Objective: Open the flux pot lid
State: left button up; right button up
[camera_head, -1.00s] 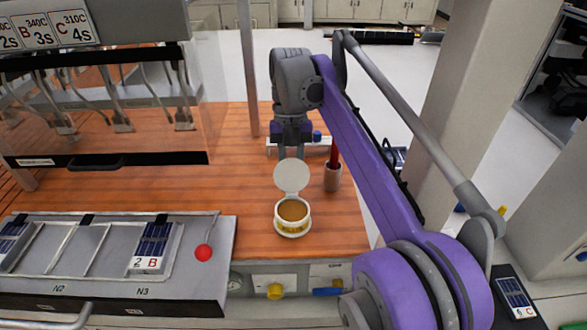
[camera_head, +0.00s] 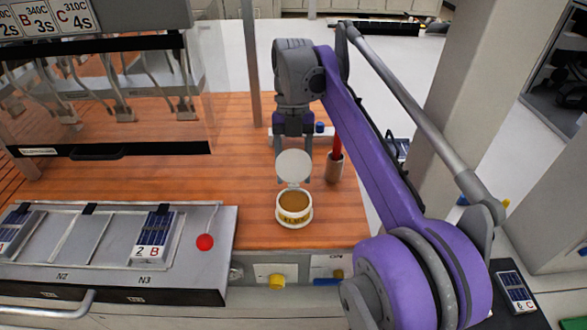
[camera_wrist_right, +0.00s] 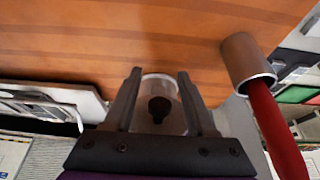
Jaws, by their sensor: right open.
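The flux pot (camera_head: 294,208) is a small white round pot with brown contents, standing near the bench's front edge. Its pale round lid (camera_head: 293,167) stands up at the back rim, so the pot is open. My right gripper (camera_head: 294,177) is behind the lid, fingers pointing down, one showing at each side of it. In the right wrist view the open fingers (camera_wrist_right: 159,72) have the lid with its dark knob (camera_wrist_right: 159,109) between them. I cannot tell whether they touch it. My left gripper is not in view.
A grey-brown cup (camera_head: 334,168) with a red-handled tool stands close to the right of the pot. A metal tray (camera_head: 110,250) with a red ball knob (camera_head: 205,242) lies at the left. Wooden bench (camera_head: 240,185) is clear left of the pot.

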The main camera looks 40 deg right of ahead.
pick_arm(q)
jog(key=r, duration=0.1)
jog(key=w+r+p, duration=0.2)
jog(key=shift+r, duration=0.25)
pick_arm(e)
jog(key=v, duration=1)
jog(key=shift+w+r, duration=0.2)
jog(key=shift+r, duration=0.15)
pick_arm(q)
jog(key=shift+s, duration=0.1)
pick_arm(e)
jog(key=shift+s, duration=0.1)
